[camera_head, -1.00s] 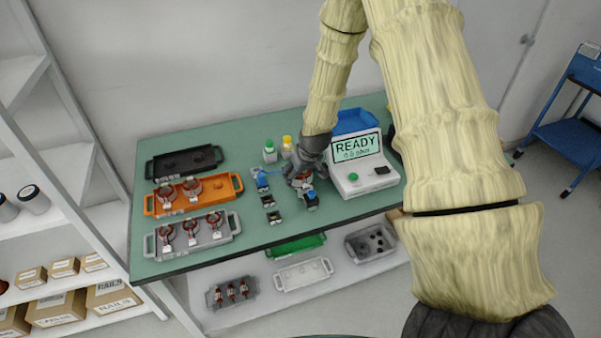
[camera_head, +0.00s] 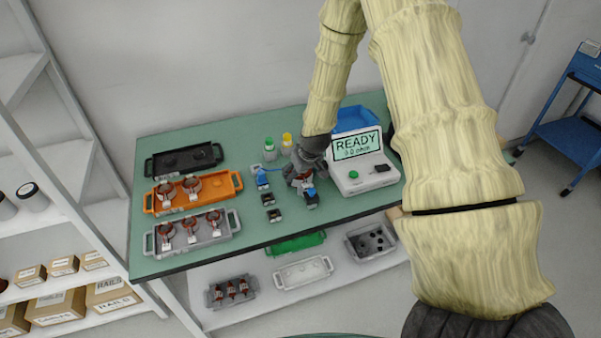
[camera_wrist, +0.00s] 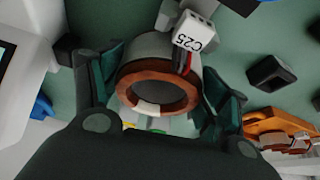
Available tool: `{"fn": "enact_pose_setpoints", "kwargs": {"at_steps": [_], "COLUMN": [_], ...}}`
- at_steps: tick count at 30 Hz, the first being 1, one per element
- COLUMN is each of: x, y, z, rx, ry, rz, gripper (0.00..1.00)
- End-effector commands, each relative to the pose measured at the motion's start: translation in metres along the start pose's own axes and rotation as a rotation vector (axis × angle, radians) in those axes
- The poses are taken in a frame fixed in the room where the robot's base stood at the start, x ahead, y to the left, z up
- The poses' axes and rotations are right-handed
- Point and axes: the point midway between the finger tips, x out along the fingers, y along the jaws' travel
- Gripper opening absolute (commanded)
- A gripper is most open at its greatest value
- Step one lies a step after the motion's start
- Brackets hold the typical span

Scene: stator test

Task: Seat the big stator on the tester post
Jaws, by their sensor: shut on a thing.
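The big stator (camera_wrist: 165,60) is a grey ring with a copper winding and a white connector block (camera_wrist: 195,32) marked C25. In the wrist view my gripper (camera_wrist: 160,95) is shut around its sides, one finger on each side. In the head view my gripper (camera_head: 304,178) is low over the bench, left of the white tester (camera_head: 366,180), whose screen (camera_head: 357,144) reads READY. My gripper mostly hides the stator there. I cannot make out the tester post in either view, nor whether the stator touches anything below.
Small dark blocks (camera_head: 269,200) stand just left of my gripper. Green- and yellow-capped bottles (camera_head: 269,149) and a blue bin (camera_head: 355,118) are behind. An orange tray (camera_head: 233,184) and a grey tray (camera_head: 232,222) with stators, and a black tray (camera_head: 212,153), are left.

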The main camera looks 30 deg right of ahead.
Motion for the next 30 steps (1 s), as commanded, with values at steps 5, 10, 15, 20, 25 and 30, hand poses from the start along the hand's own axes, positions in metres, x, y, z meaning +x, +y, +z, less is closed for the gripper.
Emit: {"fn": "enact_pose_setpoints", "kwargs": {"at_steps": [5, 10, 15, 20, 25, 30], "x": [0.0032, 0.0049, 0.0048, 0.0048, 0.0051, 0.0053], "y": [-0.0001, -0.0001, -0.0001, -0.0001, -0.0001, 0.0], "z": [0.0004, 0.0011, 0.001, 0.0011, 0.0017, 0.002], "rx": [0.0, 0.0, 0.0, 0.0, 0.0, 0.0], "ry": [0.002, 0.002, 0.002, 0.002, 0.001, 0.001], "rz": [0.0, 0.0, 0.0, 0.0, 0.0, 0.0], "gripper": [0.18, 0.18, 0.18, 0.91, 1.0, 1.0]}}
